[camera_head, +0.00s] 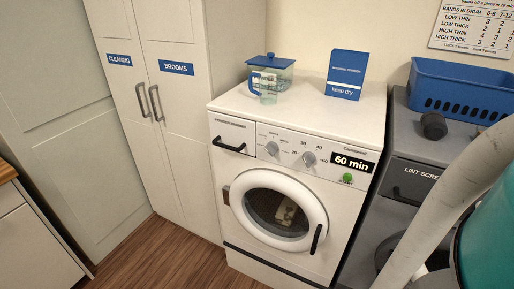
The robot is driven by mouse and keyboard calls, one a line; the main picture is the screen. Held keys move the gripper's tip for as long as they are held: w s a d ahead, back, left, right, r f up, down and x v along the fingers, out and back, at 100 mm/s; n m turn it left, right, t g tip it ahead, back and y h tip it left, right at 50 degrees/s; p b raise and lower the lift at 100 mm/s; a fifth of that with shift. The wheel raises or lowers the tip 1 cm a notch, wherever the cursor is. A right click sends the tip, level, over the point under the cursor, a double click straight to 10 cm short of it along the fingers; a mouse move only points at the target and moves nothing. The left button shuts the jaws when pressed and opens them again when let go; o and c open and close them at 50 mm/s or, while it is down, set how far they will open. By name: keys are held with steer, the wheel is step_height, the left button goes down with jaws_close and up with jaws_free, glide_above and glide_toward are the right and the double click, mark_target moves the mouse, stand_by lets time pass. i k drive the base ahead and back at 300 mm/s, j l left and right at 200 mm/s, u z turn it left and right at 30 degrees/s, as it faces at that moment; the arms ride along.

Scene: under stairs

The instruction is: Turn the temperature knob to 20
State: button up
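The white washing machine (230,200) stands in the middle of the camera_head view. Its front panel has two round grey knobs. The left knob (272,148) has small marks that I cannot read. Both knobs are unobstructed, but their pointer directions are too small to tell. My gripper is not in view.
The display (353,163) reads 60 min above a green button (347,178). The round door (313,197) is shut. A blue-lidded jug (270,75) and a blue box (346,75) stand on top. A blue basket (462,90) sits right on a grey machine. Cabinets stand left.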

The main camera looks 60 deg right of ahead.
mark_target(309, 158)
steer(key=z, duration=1.5)
